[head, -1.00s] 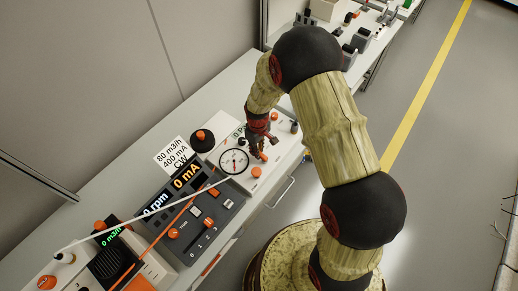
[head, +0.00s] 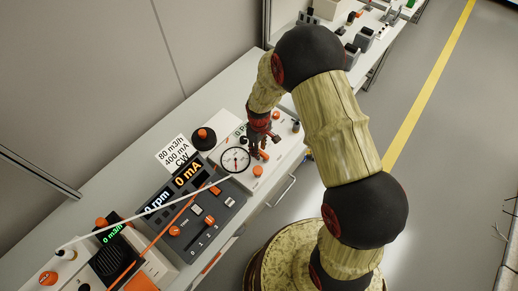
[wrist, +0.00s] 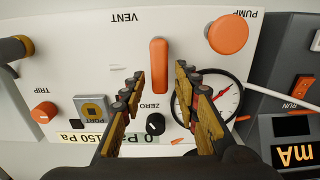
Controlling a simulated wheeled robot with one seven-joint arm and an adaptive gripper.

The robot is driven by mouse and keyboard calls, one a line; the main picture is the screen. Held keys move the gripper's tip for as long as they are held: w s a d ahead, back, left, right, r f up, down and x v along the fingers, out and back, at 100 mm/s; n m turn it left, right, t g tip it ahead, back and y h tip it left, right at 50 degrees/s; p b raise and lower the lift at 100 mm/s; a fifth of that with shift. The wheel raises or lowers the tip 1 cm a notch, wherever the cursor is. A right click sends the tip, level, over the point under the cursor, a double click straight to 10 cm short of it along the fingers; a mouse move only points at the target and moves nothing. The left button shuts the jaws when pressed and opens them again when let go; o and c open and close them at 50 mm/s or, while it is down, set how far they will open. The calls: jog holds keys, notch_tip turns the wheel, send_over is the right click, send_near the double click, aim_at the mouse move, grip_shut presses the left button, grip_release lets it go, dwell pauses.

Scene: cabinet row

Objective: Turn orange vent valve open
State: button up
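The orange vent valve (wrist: 159,65) is an elongated handle below the upside-down VENT label in the wrist view. It points up and down in that picture, on a white panel (wrist: 70,45). My gripper (wrist: 156,84) is open, with one finger on each side of the handle's lower end. A gap shows on both sides, and I cannot tell the fingertips' height over the panel. In the head view my gripper (head: 258,150) points down at the white unit beside the round gauge (head: 235,160) and mostly hides the valve.
The orange PUMP knob (wrist: 228,35) is close on the right. A black ZERO knob (wrist: 155,124), grey PORT block (wrist: 91,107) and orange TRIP knob (wrist: 43,112) are nearby. A dark console (head: 192,222) stands beside the white unit. White and orange cables cross the bench.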

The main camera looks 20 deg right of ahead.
jog(key=shift+r, duration=0.1)
notch_tip(320, 180, up, 12)
jog(key=shift+f, duration=0.1)
dwell(0.6)
dwell(0.5)
jog(key=shift+s+d+r+m+t+b, duration=0.8)
jog(key=shift+s+r+m, duration=0.45)
jog(key=shift+s+r, duration=2.7)
jog(key=shift+s+d+r+m+t+b, duration=0.75)
jog(key=shift+s+r+m+t, duration=0.4)
jog(key=shift+s+r, duration=2.75)
jog(key=shift+s+d+r+m+t+b, duration=0.6)
jog(key=shift+s+r+m+t+b, duration=0.5)
jog(key=shift+s+r, duration=2.85)
